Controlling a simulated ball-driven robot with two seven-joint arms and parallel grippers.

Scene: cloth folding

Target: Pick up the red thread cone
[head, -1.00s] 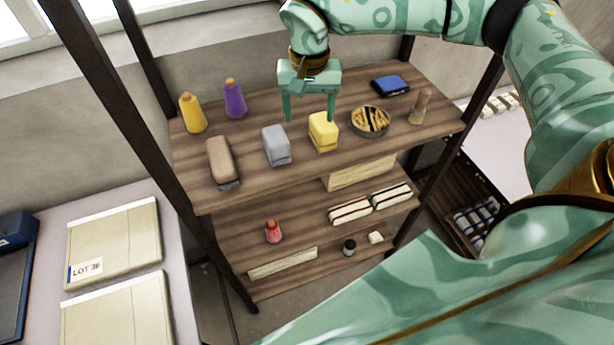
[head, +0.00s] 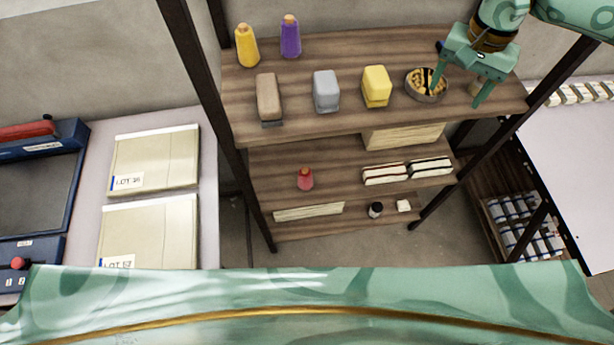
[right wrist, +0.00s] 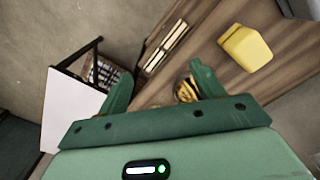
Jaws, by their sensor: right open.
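The red thread cone (head: 305,180) stands upright on the middle shelf (head: 335,178), left of the striped folded stacks, in the head view. I do not see it in the right wrist view. My right gripper (head: 458,97) is open and empty, fingers pointing down over the right end of the top shelf, beside the round bowl (head: 426,85). It is above and well to the right of the cone. Its fingers also show in the right wrist view (right wrist: 160,84). My left gripper is not in view.
The top shelf carries a yellow block (head: 376,87), a grey block (head: 327,91), a brush (head: 269,97), and yellow (head: 247,47) and purple (head: 290,38) cones. Its board overhangs the middle shelf. Dark posts (head: 205,90) frame the shelf. Striped stacks (head: 430,167) lie right of the red cone.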

